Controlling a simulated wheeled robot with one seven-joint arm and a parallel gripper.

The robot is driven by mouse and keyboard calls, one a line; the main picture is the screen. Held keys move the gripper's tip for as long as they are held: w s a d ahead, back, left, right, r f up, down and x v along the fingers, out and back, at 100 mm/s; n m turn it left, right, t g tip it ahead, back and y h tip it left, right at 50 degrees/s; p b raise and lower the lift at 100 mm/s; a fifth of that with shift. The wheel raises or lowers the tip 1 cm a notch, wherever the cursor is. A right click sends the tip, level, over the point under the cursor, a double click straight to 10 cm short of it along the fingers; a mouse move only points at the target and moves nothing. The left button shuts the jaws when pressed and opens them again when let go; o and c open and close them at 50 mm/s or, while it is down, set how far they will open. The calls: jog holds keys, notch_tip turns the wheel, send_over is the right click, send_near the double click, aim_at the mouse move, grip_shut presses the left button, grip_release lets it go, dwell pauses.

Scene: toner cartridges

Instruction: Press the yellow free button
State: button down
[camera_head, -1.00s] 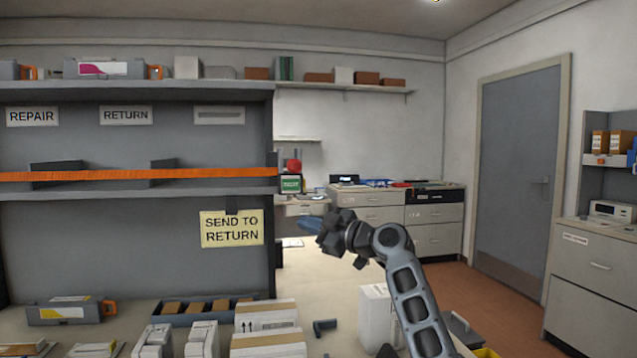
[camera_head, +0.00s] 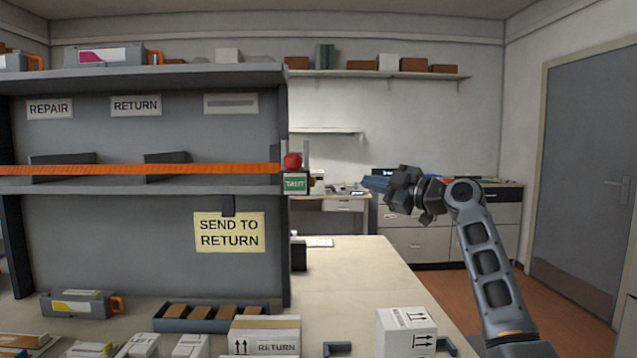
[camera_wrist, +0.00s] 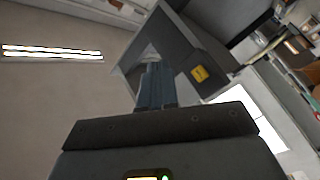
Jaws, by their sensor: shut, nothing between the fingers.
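My gripper (camera_head: 370,183) is raised at the right of the shelf unit, pointing left, with its blue-grey fingers shut and empty. In the wrist view its fingers (camera_wrist: 155,87) point up toward a grey structure. A small yellow patch with dark marks (camera_wrist: 200,74) sits on a dark grey face there, to the right of the fingertips and apart from them. I cannot tell whether it is the free button. In the head view no yellow button shows. A green TAUT sign (camera_head: 295,184) and a red ball (camera_head: 292,161) are at the shelf's right end.
An orange band (camera_head: 140,169) runs across the shelf unit. A yellow SEND TO RETURN sign (camera_head: 230,232) hangs below it. A white box (camera_head: 405,332) and a RETURN carton (camera_head: 264,336) stand on the worktop (camera_head: 345,275). The air between shelf end and gripper looks clear.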

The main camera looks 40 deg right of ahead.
aim_at(313, 182)
jog(key=shift+a, duration=0.1)
jog(key=w+a+p, duration=0.3)
jog(key=w+a, duration=0.2)
jog(key=a, duration=0.2)
jog(key=shift+a, duration=0.15)
dwell(2.1)
jog(key=shift+w+a+b, duration=0.2)
jog(key=shift+a+b, duration=0.15)
jog(key=shift+w+a, duration=0.3)
jog(key=shift+a, duration=0.2)
dwell(0.9)
jog(key=shift+b, duration=0.35)
jog(key=shift+s+d+b, duration=0.55)
jog(key=shift+d+b, duration=0.15)
jog(key=shift+d, duration=0.1)
